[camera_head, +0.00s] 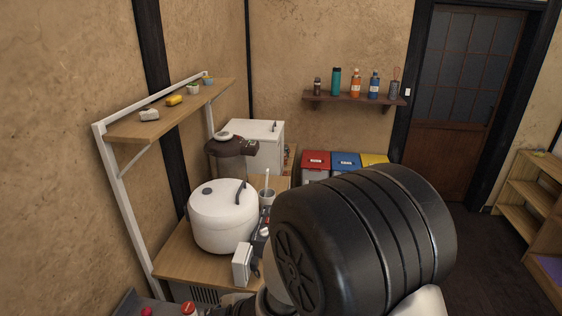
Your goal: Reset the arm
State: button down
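A large black ribbed drum-shaped part of my arm (365,240) fills the lower middle of the head view, close to the camera. Pale parts of the arm show below it at the bottom edge. My gripper's fingers cannot be made out in this view. The arm part hides some of the counter and the floor behind it.
A wooden counter (185,256) at the left holds a white rice cooker (223,218), with a brown dispenser (231,158) behind. A wooden wall shelf (180,108) hangs above. Colored bins (345,160) stand at the back under a bottle shelf (350,98). Dark floor (480,250) is open at right.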

jog(key=w+d+r+m+t+h, duration=0.2)
jog(key=w+d+r+m, duration=0.15)
jog(key=d, duration=0.35)
jog(key=w+d+r+m+t+h, duration=0.1)
jog(key=w+d+r+m+h, duration=0.1)
jog(key=d+r, duration=0.35)
jog(key=s+d+r+m+h+b, duration=0.1)
jog(key=s+d+r+m+h, duration=0.15)
jog(key=d, duration=0.45)
jog(key=s+d+r+m+h+b, duration=0.1)
jog(key=s+d+r+m, duration=0.1)
jog(key=d+r+m, duration=0.3)
jog(key=s+d+m+g, duration=0.1)
jog(key=s+d+m, duration=0.1)
jog(key=s, duration=0.4)
jog(key=s+d+m+g, duration=0.1)
jog(key=s+d+m, duration=0.2)
jog(key=s, duration=0.3)
jog(key=s+d+r+m, duration=0.1)
jog(key=s+d+m, duration=0.2)
jog(key=s, duration=0.3)
jog(key=shift+s+g+b, duration=0.15)
jog(key=shift+g+b, duration=0.15)
jog(key=shift+g, duration=0.1)
